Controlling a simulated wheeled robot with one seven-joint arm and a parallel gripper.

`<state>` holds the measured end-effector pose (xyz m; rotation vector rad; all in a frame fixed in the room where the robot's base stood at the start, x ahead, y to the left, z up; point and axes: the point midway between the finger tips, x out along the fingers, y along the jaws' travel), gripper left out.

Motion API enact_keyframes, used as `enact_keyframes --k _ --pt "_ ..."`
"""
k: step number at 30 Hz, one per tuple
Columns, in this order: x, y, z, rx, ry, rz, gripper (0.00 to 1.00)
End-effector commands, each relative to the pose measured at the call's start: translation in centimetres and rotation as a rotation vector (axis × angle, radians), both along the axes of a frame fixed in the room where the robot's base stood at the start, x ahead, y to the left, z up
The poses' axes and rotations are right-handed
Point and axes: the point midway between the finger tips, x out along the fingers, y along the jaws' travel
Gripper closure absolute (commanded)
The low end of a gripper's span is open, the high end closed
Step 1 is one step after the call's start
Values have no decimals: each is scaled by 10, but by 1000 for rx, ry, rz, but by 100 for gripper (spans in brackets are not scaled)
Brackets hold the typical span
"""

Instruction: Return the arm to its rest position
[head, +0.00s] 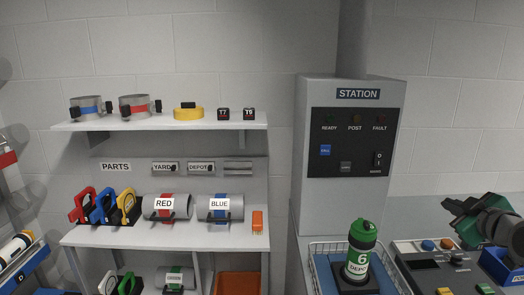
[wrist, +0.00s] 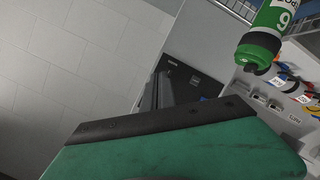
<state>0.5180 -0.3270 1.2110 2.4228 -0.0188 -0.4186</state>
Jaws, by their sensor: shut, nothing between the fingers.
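My gripper (head: 454,222) is at the right edge of the head view, green and dark, raised above the console and pointing left. It is shut and empty. In the wrist view, my gripper's green body and dark edge (wrist: 165,118) fill the lower part. The green-and-white carrier marked 6 DEPOT (head: 358,255) stands upright to the left of my gripper, apart from it. It also shows at the upper right of the wrist view (wrist: 262,42).
The grey station cabinet (head: 347,205) stands behind the carrier. A console with buttons (head: 416,264) and a blue bin (head: 497,268) lie below my gripper. A shelf unit (head: 160,240) holds red and blue canisters at left. The air around my gripper looks clear.

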Motion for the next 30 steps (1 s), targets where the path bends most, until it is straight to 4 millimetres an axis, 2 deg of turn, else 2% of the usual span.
enact_keyframes --k 2,4,6,8,9,11,12,14,15,17,19,22,24,27,30 --pt "-15 -10 -44 177 100 -101 100" --pt "-37 -18 -90 368 206 -236 100" --pt "-71 -20 -138 564 318 -409 100" --pt "-104 -15 -173 713 406 -568 100" --pt "-125 -5 -194 802 462 -671 100" --pt "-154 18 -222 908 550 -811 100" --pt "-171 38 -237 958 609 -892 100" --pt "-193 74 -255 995 698 -987 100" --pt "-206 100 -264 989 759 -1022 100" --pt "-219 139 -274 936 841 -1018 100" --pt "-219 175 -277 860 874 -959 100" --pt "-202 230 -271 749 894 -775 100" --pt "-185 265 -256 682 881 -636 100" --pt "-175 306 -247 615 890 -492 100" --pt "-173 326 -247 578 906 -420 100"
